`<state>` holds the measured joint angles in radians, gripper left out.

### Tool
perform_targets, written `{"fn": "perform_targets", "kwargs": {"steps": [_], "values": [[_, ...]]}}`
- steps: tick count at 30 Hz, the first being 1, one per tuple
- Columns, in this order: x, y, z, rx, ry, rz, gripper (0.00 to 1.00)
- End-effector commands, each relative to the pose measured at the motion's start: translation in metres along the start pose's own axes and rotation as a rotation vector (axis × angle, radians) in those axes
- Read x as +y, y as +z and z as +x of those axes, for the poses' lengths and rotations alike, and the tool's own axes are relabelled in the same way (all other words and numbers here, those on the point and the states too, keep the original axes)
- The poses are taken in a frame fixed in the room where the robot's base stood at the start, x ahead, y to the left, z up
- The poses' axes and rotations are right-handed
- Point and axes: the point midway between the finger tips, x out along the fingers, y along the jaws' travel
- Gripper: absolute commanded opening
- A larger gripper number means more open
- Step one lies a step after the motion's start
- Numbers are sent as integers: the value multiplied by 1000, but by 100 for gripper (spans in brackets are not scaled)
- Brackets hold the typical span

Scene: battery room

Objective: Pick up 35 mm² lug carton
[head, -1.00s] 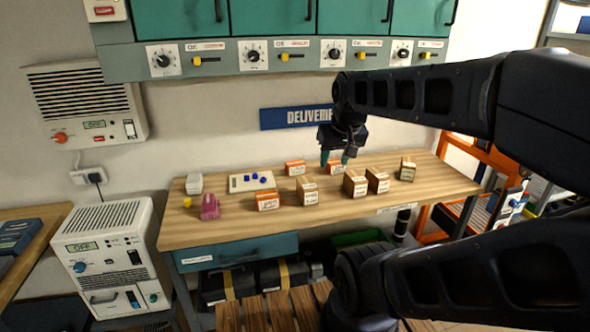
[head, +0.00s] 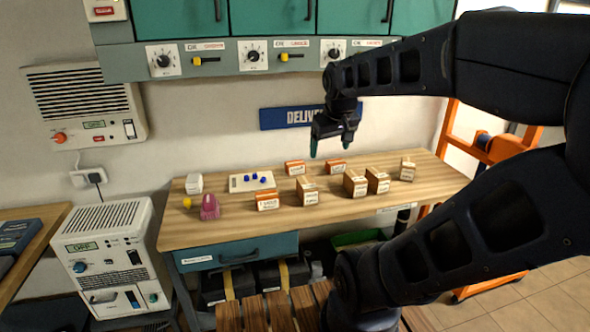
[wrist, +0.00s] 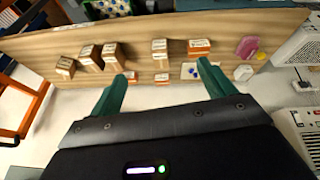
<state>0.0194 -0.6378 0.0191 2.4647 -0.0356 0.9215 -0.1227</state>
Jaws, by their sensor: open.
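Several small cartons stand on the wooden bench; their print is too small to tell which is the 35 mm² lug carton. Orange-and-white ones are at the back left (head: 295,168), back right (head: 336,167) and front left (head: 267,201). Brown ones stand in the middle (head: 308,191), right of it (head: 355,183), beside that (head: 378,180), and at the far right (head: 407,169). My gripper (head: 331,146) is open and empty, above the back of the bench near the two back cartons. In the wrist view, its green fingers (wrist: 162,72) are spread, with cartons beyond them.
The bench (head: 235,232) also holds a white tray with blue pieces (head: 240,184), a pink object (head: 209,207), a yellow knob (head: 187,202) and a white block (head: 194,184). Green cabinets (head: 270,18) hang above. The bench's front right is clear.

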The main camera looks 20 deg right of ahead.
Motion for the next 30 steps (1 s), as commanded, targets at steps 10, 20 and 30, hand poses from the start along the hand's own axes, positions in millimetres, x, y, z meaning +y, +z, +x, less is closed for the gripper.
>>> {"fn": "perform_targets", "kwargs": {"steps": [10, 20, 30], "values": [[24, -95, 32, -34, 54, -284, 82], [44, -180, 85, -66, 81, -562, 82], [64, -257, 161, -96, 85, -848, 82]]}}
